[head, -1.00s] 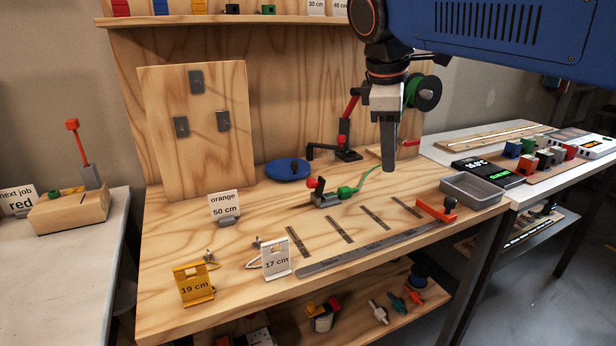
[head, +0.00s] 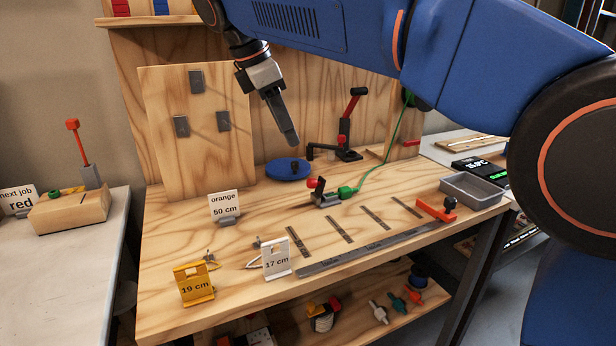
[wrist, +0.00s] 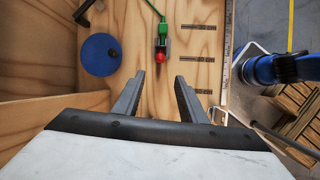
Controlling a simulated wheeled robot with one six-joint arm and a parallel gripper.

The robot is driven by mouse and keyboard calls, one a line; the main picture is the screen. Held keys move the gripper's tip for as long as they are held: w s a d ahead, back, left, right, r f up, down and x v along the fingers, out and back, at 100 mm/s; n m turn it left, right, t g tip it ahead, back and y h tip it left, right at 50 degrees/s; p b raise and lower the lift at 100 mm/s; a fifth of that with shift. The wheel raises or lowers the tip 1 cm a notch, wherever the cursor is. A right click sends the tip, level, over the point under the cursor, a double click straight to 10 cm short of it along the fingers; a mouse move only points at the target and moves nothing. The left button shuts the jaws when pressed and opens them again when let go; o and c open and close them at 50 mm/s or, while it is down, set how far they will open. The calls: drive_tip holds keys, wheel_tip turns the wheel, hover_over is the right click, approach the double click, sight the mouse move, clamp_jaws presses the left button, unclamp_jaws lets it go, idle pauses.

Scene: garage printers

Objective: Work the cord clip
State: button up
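The cord clip appears to be the small grey fixture (head: 324,200) with a red-tipped lever (head: 317,184) on the bench. In the wrist view the red tip (wrist: 160,57) and green block (wrist: 163,27) lie beyond my fingertips. My gripper (head: 292,142) hangs above the bench, up and left of the clip. In the wrist view my gripper (wrist: 158,85) has its fingers apart, with nothing between them.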

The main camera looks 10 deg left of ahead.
sight(310, 180)
drive_tip(key=x, duration=1.4)
drive_tip(key=shift+d+f, duration=0.15)
drive_tip(key=shift+f, duration=0.2)
clamp_jaws()
